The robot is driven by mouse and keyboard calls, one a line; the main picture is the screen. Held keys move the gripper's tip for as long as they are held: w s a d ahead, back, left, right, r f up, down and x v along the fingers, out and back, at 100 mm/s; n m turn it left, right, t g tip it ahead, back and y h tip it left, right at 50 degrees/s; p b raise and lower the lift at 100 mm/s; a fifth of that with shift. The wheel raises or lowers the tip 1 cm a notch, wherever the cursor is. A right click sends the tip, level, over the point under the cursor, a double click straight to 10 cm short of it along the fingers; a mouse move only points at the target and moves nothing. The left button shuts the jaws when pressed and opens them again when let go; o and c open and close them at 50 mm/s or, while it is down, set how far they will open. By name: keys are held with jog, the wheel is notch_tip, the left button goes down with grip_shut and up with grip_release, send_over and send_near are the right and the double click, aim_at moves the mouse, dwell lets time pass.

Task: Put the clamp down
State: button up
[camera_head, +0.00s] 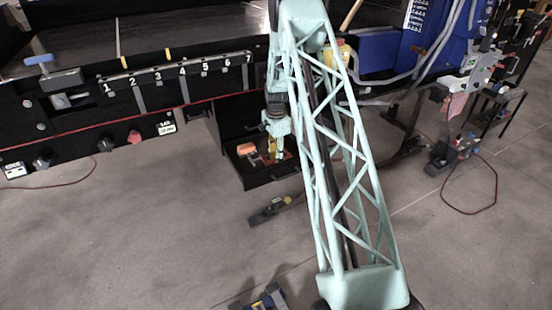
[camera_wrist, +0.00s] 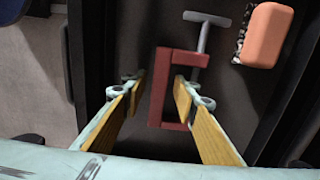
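The clamp (camera_wrist: 158,104) is a dark red C-shaped frame with a grey T-shaped screw handle (camera_wrist: 204,34). In the wrist view it appears to lie on the dark floor of an open drawer (camera_head: 262,180). My gripper (camera_wrist: 157,80) is open, with yellowish pads on both fingers. The clamp's spine shows between the fingers, with a clear gap to the left finger. The right finger overlaps the clamp's opening; whether it touches cannot be told. In the head view my gripper (camera_head: 276,150) is low over the drawer, and the clamp is too small to make out surely.
An orange block-like object (camera_wrist: 268,35) lies right of the clamp in the drawer; it also shows in the head view (camera_head: 246,148). The drawer's walls stand close around my gripper. A numbered panel (camera_head: 180,75) is above left. A dark tool (camera_head: 272,210) lies on the open floor.

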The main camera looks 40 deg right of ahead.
jog(key=shift+r, duration=0.15)
notch_tip(320, 180, up, 12)
jog(key=p, duration=0.2)
dwell(0.5)
dwell(0.4)
